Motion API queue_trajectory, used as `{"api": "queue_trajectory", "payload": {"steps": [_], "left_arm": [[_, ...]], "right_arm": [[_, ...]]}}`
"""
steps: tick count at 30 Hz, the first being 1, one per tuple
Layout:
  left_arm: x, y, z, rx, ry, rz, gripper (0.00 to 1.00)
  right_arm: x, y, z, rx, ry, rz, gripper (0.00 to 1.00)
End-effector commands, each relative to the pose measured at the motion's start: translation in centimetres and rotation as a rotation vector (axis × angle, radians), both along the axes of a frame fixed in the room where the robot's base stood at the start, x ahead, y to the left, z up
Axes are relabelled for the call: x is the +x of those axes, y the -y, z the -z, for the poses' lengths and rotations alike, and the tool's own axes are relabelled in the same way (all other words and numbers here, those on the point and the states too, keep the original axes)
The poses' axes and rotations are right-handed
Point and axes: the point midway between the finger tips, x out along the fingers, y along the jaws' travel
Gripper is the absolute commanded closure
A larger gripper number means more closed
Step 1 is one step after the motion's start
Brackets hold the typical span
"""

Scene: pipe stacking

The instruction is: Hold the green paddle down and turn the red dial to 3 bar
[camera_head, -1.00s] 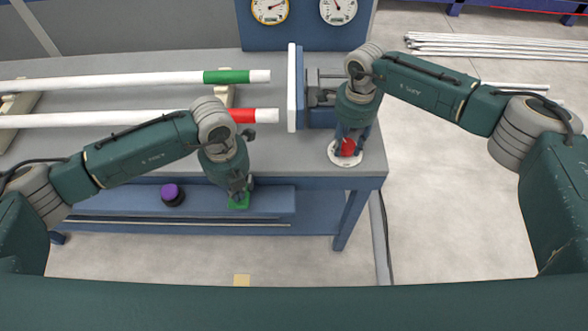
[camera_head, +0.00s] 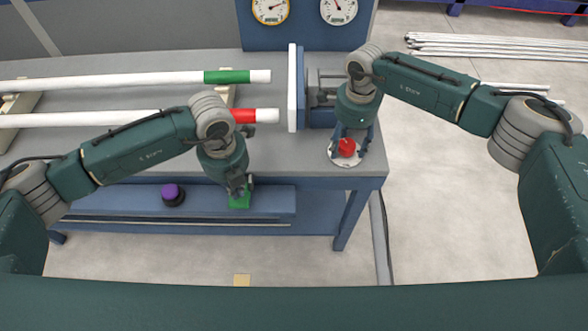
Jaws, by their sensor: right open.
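The green paddle (camera_head: 240,201) sits on the blue lower shelf at the front of the bench. My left gripper (camera_head: 238,190) is right at the paddle, its fingertips against or just over its top; whether its fingers are closed is hard to see. The red dial (camera_head: 347,147) stands on a round white scale plate (camera_head: 345,161) at the bench's front right corner. My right gripper (camera_head: 348,146) is open, pointing down, with its fingers on either side of the dial. The scale marks are too small to read. Two gauges, yellow-rimmed (camera_head: 270,10) and white-rimmed (camera_head: 338,10), show at the back.
A purple knob (camera_head: 172,194) is on the lower shelf left of the paddle. Two white pipes, one with a green band (camera_head: 226,77) and one with a red band (camera_head: 243,116), lie across the bench towards a white upright plate (camera_head: 293,88). More pipes (camera_head: 490,45) lie on the floor.

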Motion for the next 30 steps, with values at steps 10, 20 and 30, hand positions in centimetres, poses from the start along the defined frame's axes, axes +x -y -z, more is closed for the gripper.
{"api": "queue_trajectory", "payload": {"steps": [10, 20, 30], "left_arm": [[0.0, 0.0, 0.0, 0.000, 0.000, 0.000, 1.00], [0.0, 0.0, 0.0, 0.000, 0.000, 0.000, 1.00], [0.0, 0.0, 0.0, 0.000, 0.000, 0.000, 1.00]], "right_arm": [[0.1, 0.0, -1.9, 0.001, 0.003, 0.000, 0.44], [0.0, 0.0, -5.2, 0.000, 0.002, -0.001, 0.44], [0.0, 0.0, -7.0, 0.000, 0.000, 0.000, 0.44]]}}
